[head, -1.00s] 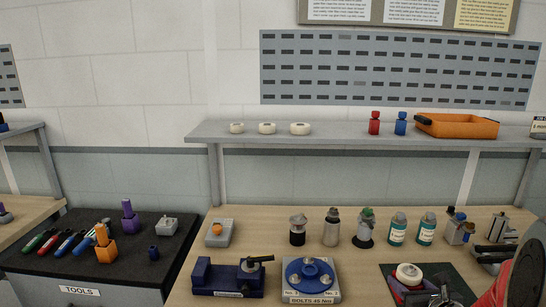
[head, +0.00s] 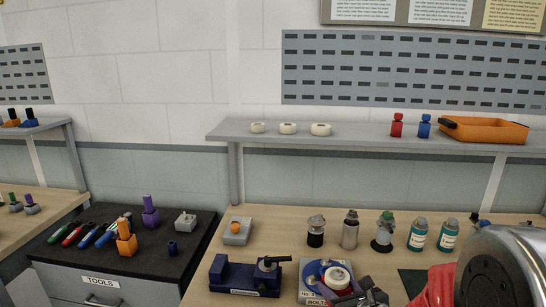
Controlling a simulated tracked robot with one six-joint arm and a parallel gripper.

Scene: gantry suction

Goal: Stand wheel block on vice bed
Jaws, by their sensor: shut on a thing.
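The wheel block shows as a white wheel (head: 338,274) with a little red at its centre; most of its body is hidden. My gripper (head: 352,296) is shut on it, and the dark jaws come in from the lower right. The block appears in front of the round blue bolt fixture (head: 309,271), covering part of it; I cannot tell its height. The blue vice (head: 235,277) stands to the left on the bench, with a dark handle (head: 267,264) on its right end. Its bed looks empty.
A grey box with an orange button (head: 236,232) stands behind the vice. Several bottles and cans (head: 350,230) stand behind the fixture. The black tool cabinet (head: 100,245) is at left.

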